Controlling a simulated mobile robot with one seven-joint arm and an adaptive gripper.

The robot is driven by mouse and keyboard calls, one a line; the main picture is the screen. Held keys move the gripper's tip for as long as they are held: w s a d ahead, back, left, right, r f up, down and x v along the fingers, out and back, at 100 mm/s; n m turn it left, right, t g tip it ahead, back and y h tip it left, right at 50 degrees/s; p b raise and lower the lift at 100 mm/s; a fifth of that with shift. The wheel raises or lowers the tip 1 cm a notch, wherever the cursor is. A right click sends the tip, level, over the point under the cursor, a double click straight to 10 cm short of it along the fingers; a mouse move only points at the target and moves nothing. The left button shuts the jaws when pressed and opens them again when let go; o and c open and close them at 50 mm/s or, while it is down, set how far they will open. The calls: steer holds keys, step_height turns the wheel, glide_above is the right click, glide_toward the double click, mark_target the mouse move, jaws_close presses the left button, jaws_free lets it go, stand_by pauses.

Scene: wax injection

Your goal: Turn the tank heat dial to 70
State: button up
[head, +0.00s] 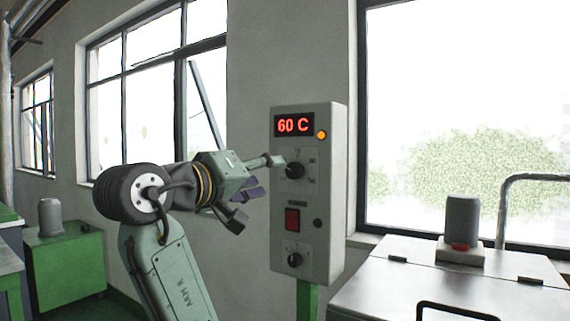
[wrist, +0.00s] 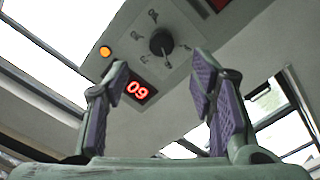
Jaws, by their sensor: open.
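My gripper (head: 260,186) is open at the left of the box, close to the upper dial. In the wrist view, its purple-padded fingers (wrist: 160,72) stand apart with nothing between them.
An orange lamp (head: 322,135) is beside the display. A metal-topped unit (head: 440,285) with a grey cylinder (head: 462,217) stands at right. A green cabinet (head: 66,270) is at left.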

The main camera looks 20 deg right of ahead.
mark_target(292, 171)
steer(key=p+x, duration=0.3)
steer(key=x, duration=0.5)
steer(key=shift+w+d, duration=0.55)
steer(key=shift+d, duration=0.05)
steer(key=shift+f, duration=0.1)
steer(key=c, duration=1.1)
steer(key=shift+c, duration=0.2)
